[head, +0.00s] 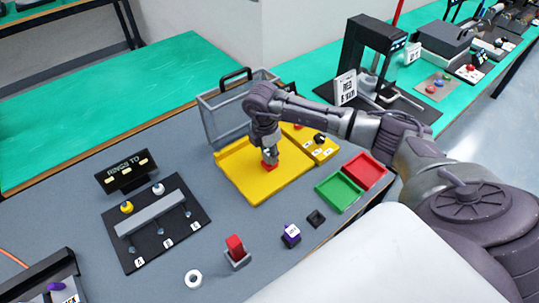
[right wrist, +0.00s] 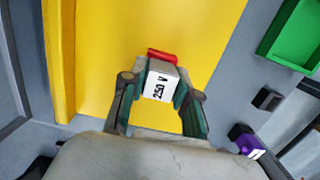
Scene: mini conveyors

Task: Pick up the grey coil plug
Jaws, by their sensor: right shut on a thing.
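My right gripper (head: 267,158) reaches down over the yellow tray (head: 240,178). In the right wrist view its fingers (right wrist: 160,95) are shut on a grey block marked "250 V" (right wrist: 160,85), which I take to be the grey coil plug. A red part (right wrist: 161,55) shows at its far side, and in the head view red (head: 269,166) shows just under the fingers. I cannot tell whether the block touches the tray. My left gripper is not in view.
A red block in a grey holder (head: 238,262), a purple block (head: 291,240) and a small black block (head: 316,218) stand in front. Green (head: 338,193) and red (head: 366,170) trays lie right. The "RINGS TO" stand (head: 127,173) is left.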

